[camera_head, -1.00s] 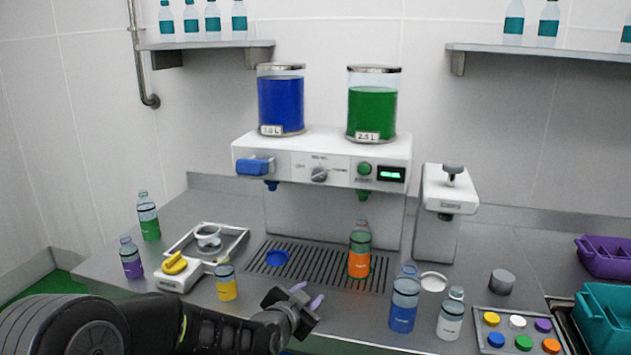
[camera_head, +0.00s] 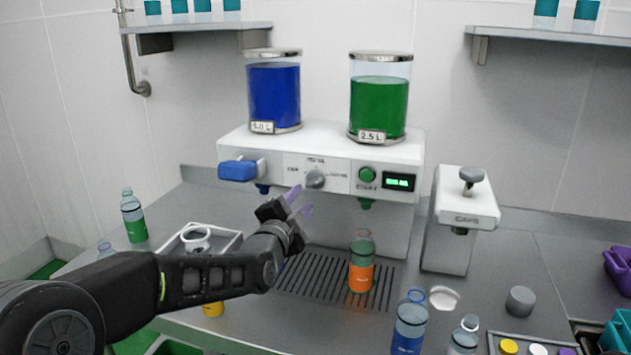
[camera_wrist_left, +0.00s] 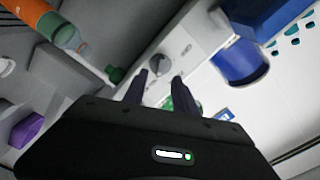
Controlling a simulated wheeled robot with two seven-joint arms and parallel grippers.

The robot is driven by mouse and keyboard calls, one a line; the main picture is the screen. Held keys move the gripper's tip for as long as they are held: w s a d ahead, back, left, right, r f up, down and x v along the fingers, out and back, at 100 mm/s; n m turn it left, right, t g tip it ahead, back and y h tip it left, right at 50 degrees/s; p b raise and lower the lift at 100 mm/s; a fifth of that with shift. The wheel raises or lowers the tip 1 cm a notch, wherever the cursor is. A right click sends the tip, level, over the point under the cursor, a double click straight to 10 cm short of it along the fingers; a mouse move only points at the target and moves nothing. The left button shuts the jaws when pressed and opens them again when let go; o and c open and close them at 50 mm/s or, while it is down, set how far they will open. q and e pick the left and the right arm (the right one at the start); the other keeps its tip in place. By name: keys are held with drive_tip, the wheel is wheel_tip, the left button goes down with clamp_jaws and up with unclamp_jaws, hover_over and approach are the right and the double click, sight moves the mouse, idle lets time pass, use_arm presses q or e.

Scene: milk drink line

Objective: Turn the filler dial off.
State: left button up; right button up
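The filler dial (camera_head: 315,179) is a grey knob on the white filler's front panel, between the blue lever (camera_head: 238,170) and the green start button (camera_head: 367,174). Its pointer direction is too small to tell for sure. My left gripper (camera_head: 299,200) is just below and in front of the dial, apart from it, with purple fingertips apart and nothing between them. In the left wrist view the dial (camera_wrist_left: 160,64) shows ahead, beyond and between the open fingers (camera_wrist_left: 158,90). My right gripper is not in view.
The blue tank (camera_head: 274,98) and green tank (camera_head: 378,105) stand on the filler. An orange and green bottle (camera_head: 361,265) stands on the drip grate (camera_head: 320,278) below. The caps machine (camera_head: 463,210) is at the right. The space in front of the panel is clear.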

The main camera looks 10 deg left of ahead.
sight(312, 185)
use_arm(q)
drive_tip(key=w+p, duration=0.1)
drive_tip(key=w, duration=0.2)
drive_tip(key=w+p, duration=0.1)
drive_tip(key=w, duration=0.2)
drive_tip(key=shift+d+r+p, duration=0.15)
drive_tip(key=shift+d+p, duration=0.05)
drive_tip(key=shift+p, duration=0.15)
drive_tip(key=shift+w, duration=0.65)
drive_tip(key=shift+c, duration=0.4)
clamp_jaws()
